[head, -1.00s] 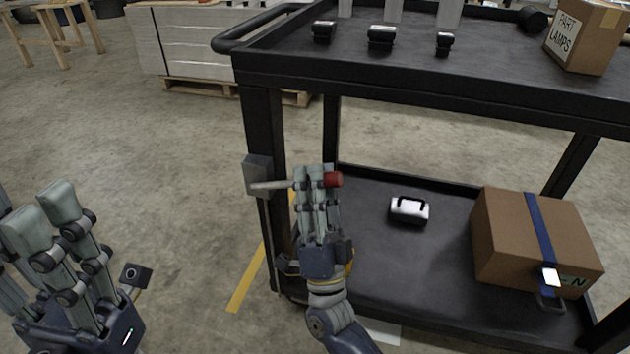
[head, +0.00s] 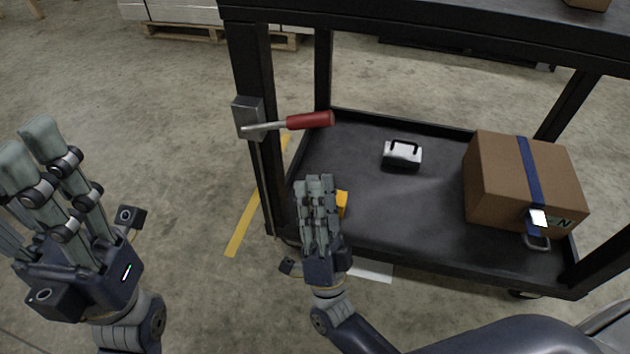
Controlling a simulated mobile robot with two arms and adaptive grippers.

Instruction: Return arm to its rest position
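My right gripper (head: 316,180) is in front of the lower left part of the black cart (head: 420,258). Its fingers point up the picture, extended and empty. It is below and apart from a lever with a red handle (head: 311,120). The lever sticks out to the right from a grey bracket (head: 248,118) on the cart's left post. My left gripper (head: 35,165) is at the left, over bare floor, open and empty with its fingers spread.
The lower shelf holds a small silver case (head: 402,156) and a cardboard box (head: 530,185) with a blue strap. A yellow thing (head: 342,203) is partly hidden behind my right gripper. A yellow floor line (head: 243,222) runs left of the cart. The floor at left is clear.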

